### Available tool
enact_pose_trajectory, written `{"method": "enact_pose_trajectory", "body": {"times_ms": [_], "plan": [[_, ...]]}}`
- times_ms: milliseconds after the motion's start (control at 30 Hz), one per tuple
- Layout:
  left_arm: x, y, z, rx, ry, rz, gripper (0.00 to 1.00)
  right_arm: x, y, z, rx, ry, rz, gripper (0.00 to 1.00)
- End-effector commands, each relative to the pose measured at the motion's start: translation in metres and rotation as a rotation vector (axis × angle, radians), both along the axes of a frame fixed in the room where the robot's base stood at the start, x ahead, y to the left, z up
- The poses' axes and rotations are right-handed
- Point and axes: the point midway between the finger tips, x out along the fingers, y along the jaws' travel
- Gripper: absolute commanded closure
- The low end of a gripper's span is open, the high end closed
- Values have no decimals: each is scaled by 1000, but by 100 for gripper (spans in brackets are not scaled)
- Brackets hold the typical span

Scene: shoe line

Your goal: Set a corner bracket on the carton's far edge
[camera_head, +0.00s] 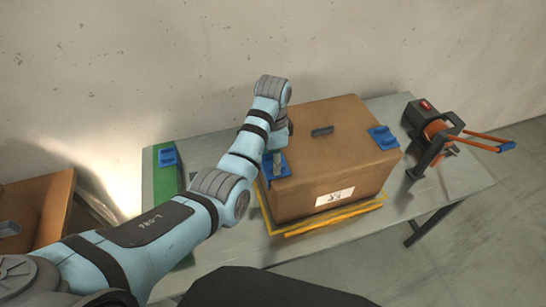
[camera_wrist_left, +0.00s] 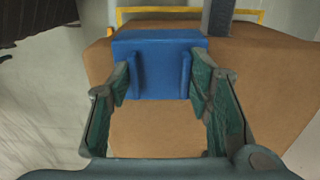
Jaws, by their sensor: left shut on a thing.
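The brown carton (camera_head: 335,165) stands on the grey table, with a white label on its front side. My left gripper (camera_head: 276,153) is at the carton's left top edge in the head view, partly hidden by its own wrist. It is shut on a blue corner bracket (camera_head: 277,169), which sits at that edge. In the left wrist view, the bracket (camera_wrist_left: 158,62) lies between the two green-padded fingers, over the brown cardboard (camera_wrist_left: 155,130). Another blue bracket (camera_head: 384,137) sits on the carton's right top edge. My right gripper is not in view.
A third blue bracket (camera_head: 168,156) lies on a green strip (camera_head: 161,184) at the table's left. A yellow frame (camera_head: 330,221) surrounds the carton's base. A dark, orange-handled tool (camera_head: 434,140) stands right. A small dark piece (camera_head: 322,131) lies on the carton.

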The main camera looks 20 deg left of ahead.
Motion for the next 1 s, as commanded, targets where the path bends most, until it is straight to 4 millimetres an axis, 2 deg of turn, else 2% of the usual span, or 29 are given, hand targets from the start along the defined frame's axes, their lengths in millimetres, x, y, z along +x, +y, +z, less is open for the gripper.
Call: {"method": "enact_pose_trajectory", "body": {"times_ms": [200,233,367,600,700,1000], "plan": [[0,0,0,0,0,0,82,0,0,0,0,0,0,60],[0,0,0,0,0,0,51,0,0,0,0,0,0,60],[0,0,0,0,0,0,31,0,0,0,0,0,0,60],[0,0,0,0,0,0,29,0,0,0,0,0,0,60],[0,0,0,0,0,0,14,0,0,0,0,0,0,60],[0,0,0,0,0,0,14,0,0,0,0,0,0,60]]}}
